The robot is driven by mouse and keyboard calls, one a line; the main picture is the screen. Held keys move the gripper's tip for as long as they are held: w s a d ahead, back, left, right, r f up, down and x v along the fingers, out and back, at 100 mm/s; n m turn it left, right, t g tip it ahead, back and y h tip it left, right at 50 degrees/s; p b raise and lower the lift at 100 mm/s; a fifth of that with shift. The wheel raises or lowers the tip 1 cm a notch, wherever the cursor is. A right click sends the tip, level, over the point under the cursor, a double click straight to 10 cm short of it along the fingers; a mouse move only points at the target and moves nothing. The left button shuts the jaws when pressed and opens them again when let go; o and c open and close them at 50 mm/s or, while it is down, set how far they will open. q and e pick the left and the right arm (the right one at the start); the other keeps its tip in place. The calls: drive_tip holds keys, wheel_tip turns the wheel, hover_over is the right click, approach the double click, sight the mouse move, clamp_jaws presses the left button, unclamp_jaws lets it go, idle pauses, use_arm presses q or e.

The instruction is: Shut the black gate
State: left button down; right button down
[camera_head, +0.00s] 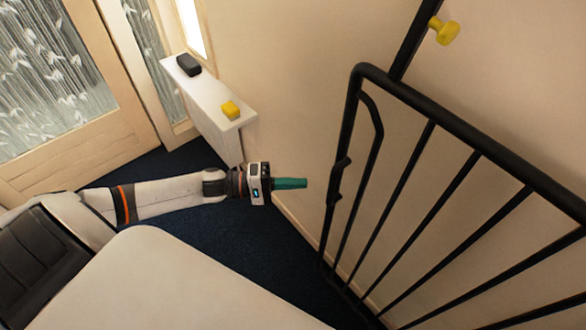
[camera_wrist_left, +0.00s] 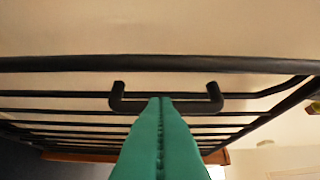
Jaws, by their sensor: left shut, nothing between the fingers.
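The black gate (camera_head: 428,122) stands at the right of the head view, its barred panel swung out along the beige wall. A small black handle (camera_head: 338,178) sticks out from its near upright bar. In the left wrist view the gate's bars (camera_wrist_left: 60,64) run across the picture, and the handle (camera_wrist_left: 214,98) is a U-shaped bracket just beyond the fingertips. My left gripper (camera_head: 304,183) has green fingers, shut and empty, pointing at the gate a short way left of the handle. The left wrist view shows the shut fingers (camera_wrist_left: 160,100) in front of the handle's middle. My right gripper is not in view.
A narrow white shelf (camera_head: 207,100) against the wall holds a black object (camera_head: 188,65) and a yellow block (camera_head: 230,109). A yellow knob (camera_head: 444,31) sits on a black wall post. A glass-panelled door (camera_head: 100,150) stands at the left. Dark blue carpet (camera_head: 215,240) is clear below my arm.

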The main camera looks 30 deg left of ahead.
use_arm(q)
drive_tip(key=x, duration=0.6)
drive_tip(key=shift+w+d, duration=0.2)
drive_tip(key=shift+d, duration=0.1)
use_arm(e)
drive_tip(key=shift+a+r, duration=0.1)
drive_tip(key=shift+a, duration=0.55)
